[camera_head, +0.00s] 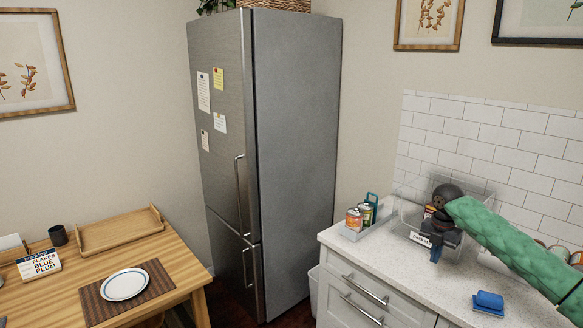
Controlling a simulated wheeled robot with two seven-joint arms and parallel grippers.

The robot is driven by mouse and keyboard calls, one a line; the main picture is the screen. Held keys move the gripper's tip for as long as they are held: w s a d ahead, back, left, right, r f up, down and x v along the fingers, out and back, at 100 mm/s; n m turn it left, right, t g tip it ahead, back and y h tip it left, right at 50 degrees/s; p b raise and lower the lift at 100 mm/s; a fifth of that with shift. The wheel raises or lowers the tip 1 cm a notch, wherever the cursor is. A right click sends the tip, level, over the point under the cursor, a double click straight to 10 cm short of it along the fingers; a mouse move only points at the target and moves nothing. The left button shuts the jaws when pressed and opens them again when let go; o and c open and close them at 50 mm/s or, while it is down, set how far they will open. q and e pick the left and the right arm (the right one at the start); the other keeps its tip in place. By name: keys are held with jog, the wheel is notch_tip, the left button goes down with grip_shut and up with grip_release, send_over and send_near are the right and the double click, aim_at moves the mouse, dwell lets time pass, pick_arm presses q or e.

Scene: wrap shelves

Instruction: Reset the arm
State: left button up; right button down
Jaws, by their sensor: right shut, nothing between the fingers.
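My right arm, in a green sleeve, comes in from the right edge of the head view and reaches over the counter. My right gripper (436,252) is dark, points down and is shut with nothing in it. It is at the front of a clear bin (405,220) with a white label, and it hides part of the bin. I cannot tell whether it touches the bin. Some small items show inside the bin, partly hidden by the wrist. My left gripper is not in view.
A blue item (489,300) lies at the front right. A grey fridge (292,150) stands left of the counter. A wooden table (190,279) holds a plate (124,285) and a wooden tray (120,232).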

jog(key=s+a+f+m+t+y, duration=0.2)
jog(key=s+a+f+m, duration=0.7)
jog(key=s+a+f, duration=1.55)
jog(key=s+a+m+t, duration=0.1)
jog(key=s+a+m, duration=0.2)
jog(key=s+m, duration=0.5)
jog(key=s+d+r+m+h, duration=0.1)
jog(key=s+d+m, duration=0.25)
jog(key=s, duration=0.55)
jog(key=s+d+r+m+h, duration=0.1)
jog(key=s+d+m, duration=0.1)
jog(key=s+m, duration=0.5)
notch_tip(320, 180, down, 22)
jog(key=a+n, duration=0.2)
jog(key=n, duration=0.1)
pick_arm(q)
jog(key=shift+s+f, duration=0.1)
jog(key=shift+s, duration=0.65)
pick_arm(e)
jog(key=s+f, duration=0.3)
jog(key=f, duration=0.8)
jog(key=s+a+f+g, duration=0.1)
jog(key=s+f, duration=0.3)
jog(key=f, duration=0.7)
jog(key=shift+s+a+f+y, duration=0.15)
jog(key=shift+f+y, duration=0.15)
